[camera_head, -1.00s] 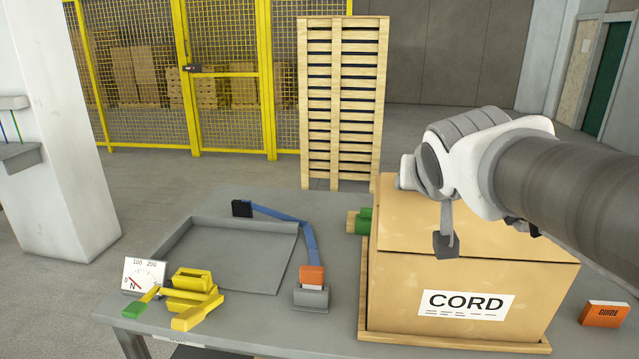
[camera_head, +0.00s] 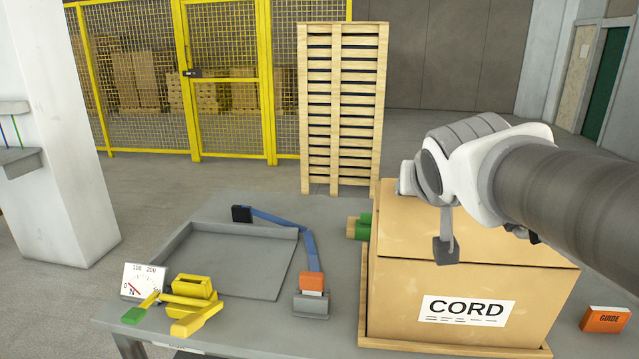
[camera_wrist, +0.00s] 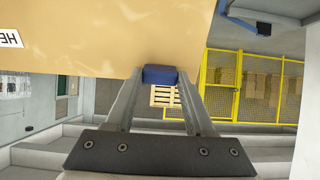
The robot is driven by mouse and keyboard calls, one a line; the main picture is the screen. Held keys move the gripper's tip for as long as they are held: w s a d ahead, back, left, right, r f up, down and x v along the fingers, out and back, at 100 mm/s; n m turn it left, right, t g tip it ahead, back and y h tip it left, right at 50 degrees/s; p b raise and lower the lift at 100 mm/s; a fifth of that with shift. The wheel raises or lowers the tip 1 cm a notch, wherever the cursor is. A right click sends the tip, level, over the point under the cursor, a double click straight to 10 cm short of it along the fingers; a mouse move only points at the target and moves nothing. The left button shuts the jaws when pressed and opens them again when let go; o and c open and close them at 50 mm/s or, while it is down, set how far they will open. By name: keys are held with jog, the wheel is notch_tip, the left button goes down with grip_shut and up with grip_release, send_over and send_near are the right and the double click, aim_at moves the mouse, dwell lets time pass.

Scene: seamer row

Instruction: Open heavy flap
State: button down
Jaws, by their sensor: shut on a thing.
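A cardboard box (camera_head: 480,262) with a CORD label (camera_head: 464,309) stands at the right of the table; its top looks closed in the head view. My gripper (camera_wrist: 160,75) is shut on a small blue tab (camera_wrist: 160,74) at the panel's edge. In the head view my arm reaches over the box from the right, and my wrist hides part of the box top and the grip.
A shallow grey tray (camera_head: 240,265), a yellow clamp-like tool (camera_head: 193,303), a dial gauge (camera_head: 144,281) and a blue-armed device (camera_head: 312,255) stand left of the box. An orange GUIDE box (camera_head: 605,319) is at the right.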

jog(key=shift+r, duration=0.1)
jog(key=shift+c, duration=1.2)
grip_release()
jog(key=p+v, duration=0.3)
jog(key=v, duration=1.4)
jog(key=shift+s+p, duration=0.25)
jog(key=shift+p, duration=0.15)
jog(key=shift+a, duration=0.15)
